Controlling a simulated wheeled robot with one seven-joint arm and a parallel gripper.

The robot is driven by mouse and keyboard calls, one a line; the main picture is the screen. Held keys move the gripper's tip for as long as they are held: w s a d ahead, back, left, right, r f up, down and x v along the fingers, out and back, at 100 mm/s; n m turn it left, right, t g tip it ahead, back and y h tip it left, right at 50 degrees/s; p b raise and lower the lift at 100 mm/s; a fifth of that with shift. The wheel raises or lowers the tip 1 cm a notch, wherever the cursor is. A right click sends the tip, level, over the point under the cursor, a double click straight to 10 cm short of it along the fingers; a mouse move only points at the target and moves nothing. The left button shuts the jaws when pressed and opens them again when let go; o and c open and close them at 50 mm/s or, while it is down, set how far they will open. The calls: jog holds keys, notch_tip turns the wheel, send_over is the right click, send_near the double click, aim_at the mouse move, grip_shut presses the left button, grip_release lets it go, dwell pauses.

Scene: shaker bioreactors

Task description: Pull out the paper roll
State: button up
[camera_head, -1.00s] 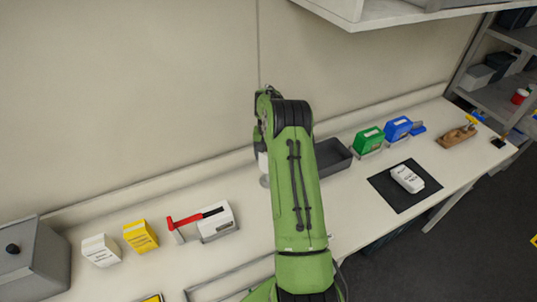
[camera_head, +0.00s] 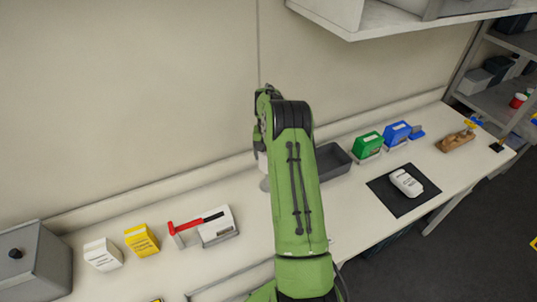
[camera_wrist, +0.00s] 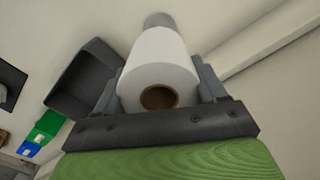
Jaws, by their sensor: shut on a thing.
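The white paper roll (camera_wrist: 158,62) with a brown core fills the middle of the wrist view. My gripper (camera_wrist: 160,92) is shut on it, one finger on each side. A grey round part (camera_wrist: 158,20) shows at the far end of the roll; whether it touches the roll I cannot tell. In the head view my green arm covers most of this spot. Only a pale sliver of the roll (camera_head: 262,163) shows at the arm's left edge.
A dark grey tray (camera_head: 333,158) stands just right of my arm. Green (camera_head: 368,143) and blue (camera_head: 397,132) dispensers stand beyond it. A black mat (camera_head: 390,199) with a white item lies at right. A red-handled device (camera_head: 214,226) and small boxes stand at left.

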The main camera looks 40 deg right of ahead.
jog(key=shift+r, duration=0.15)
notch_tip(320, 180, up, 3)
jog(key=shift+p, duration=0.5)
